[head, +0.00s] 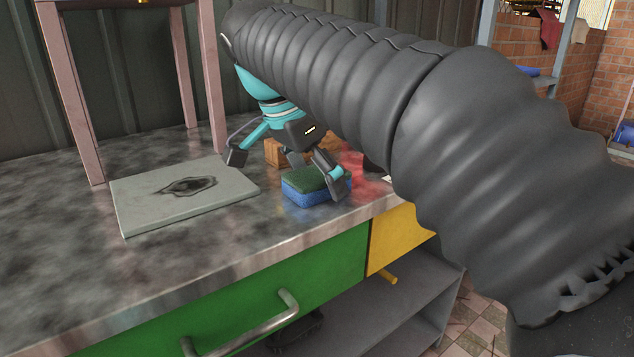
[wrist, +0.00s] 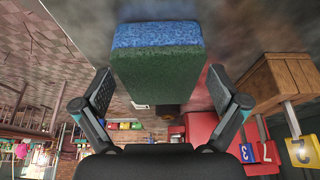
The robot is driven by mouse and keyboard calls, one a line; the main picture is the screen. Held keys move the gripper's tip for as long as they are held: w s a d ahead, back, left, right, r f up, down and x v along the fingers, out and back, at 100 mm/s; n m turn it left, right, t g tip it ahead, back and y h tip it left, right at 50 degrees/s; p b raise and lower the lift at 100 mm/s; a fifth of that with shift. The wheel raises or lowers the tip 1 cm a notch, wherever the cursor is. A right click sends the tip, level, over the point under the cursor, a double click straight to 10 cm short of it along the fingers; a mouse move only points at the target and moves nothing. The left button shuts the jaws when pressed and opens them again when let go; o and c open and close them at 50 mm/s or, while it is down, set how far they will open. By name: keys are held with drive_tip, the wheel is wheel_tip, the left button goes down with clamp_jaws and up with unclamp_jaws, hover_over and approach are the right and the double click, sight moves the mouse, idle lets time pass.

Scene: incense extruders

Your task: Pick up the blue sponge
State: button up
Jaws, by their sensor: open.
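The blue sponge (head: 312,197) lies flat on the metal counter near its front edge, with a dark green top layer over a blue body. My gripper (head: 287,172) is open above the counter, its right finger overlapping the sponge's right end in the head view and its left finger well to the left. In the wrist view the sponge (wrist: 157,62) appears centred between the two spread fingers of my gripper (wrist: 160,100), with a visible gap on each side. I cannot tell whether any finger touches it.
A grey slab with a dark stain (head: 150,202) lies on the counter left of the sponge. A wooden block (head: 274,152) and a red object (head: 352,163) are just behind it. A pink-legged stand (head: 72,100) is at the back left. Green (head: 240,310) and yellow drawers (head: 400,240) are below.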

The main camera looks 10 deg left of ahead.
sight(317, 173)
drive_tip(key=c, duration=0.8)
drive_tip(key=shift+r, duration=0.5)
wheel_tip(317, 173, up, 4)
drive_tip(key=shift+f+p, duration=0.1)
drive_tip(key=shift+p, duration=0.6)
drive_tip(key=s+d+r, duration=0.4)
drive_tip(key=d+r, duration=0.2)
drive_tip(key=d, duration=0.5)
drive_tip(key=shift+r, duration=0.35)
